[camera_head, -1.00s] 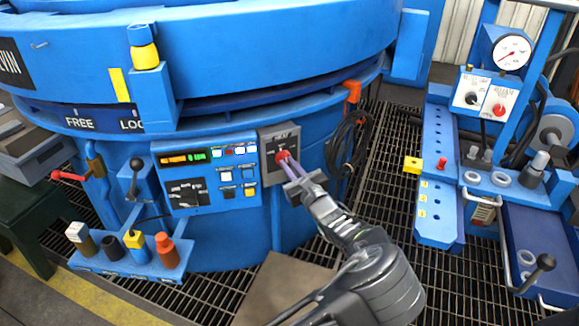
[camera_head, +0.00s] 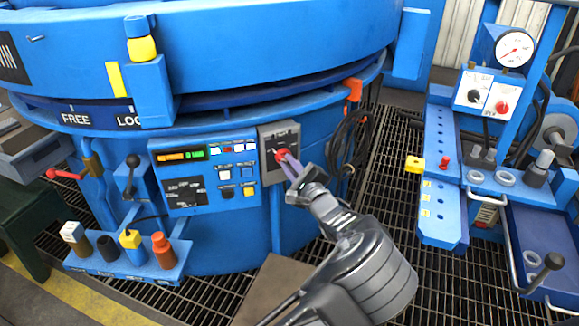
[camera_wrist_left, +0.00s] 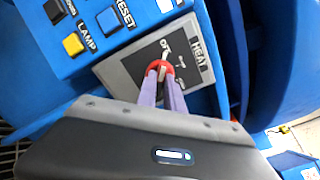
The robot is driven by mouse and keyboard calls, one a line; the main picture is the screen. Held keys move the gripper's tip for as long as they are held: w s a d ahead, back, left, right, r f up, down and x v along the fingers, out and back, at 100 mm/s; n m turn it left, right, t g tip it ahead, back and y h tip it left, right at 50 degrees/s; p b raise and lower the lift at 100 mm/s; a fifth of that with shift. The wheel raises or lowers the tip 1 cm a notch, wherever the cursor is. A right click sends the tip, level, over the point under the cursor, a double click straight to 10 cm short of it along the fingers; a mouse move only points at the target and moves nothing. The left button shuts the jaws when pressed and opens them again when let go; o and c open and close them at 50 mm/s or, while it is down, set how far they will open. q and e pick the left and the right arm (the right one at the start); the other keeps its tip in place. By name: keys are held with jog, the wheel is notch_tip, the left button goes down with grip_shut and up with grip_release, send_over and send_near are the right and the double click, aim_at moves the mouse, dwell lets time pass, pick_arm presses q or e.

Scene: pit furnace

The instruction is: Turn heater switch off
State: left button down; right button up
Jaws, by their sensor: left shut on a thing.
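The heater switch is a red rotary knob (camera_wrist_left: 160,68) on a grey plate (camera_wrist_left: 120,78) labelled HEAT in the left wrist view. In the head view the grey plate (camera_head: 270,137) is on the right end of the furnace's control panel, with the red knob (camera_head: 281,155) partly hidden by my fingers. My left gripper (camera_head: 287,160) is shut on the knob, its two purple fingers on either side of it. The fingers also show in the left wrist view (camera_wrist_left: 161,85). An OFF marking stands above the knob there. My right gripper is in neither view.
The blue control panel (camera_head: 205,172) with displays and several buttons is left of the switch. A coiled black cable (camera_head: 350,140) hangs to the right. A rack (camera_head: 110,265) with several bottles is at the lower left. A gauge stand (camera_head: 513,48) is at the right.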

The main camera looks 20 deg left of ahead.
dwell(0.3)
pick_arm(q)
jog(key=c, duration=1.5)
grip_release()
jog(key=shift+o, duration=0.2)
jog(key=p+v, duration=0.1)
jog(key=v, duration=0.6)
jog(key=shift+s+d, duration=0.25)
jog(key=shift+d, duration=0.05)
jog(key=shift+f, duration=0.1)
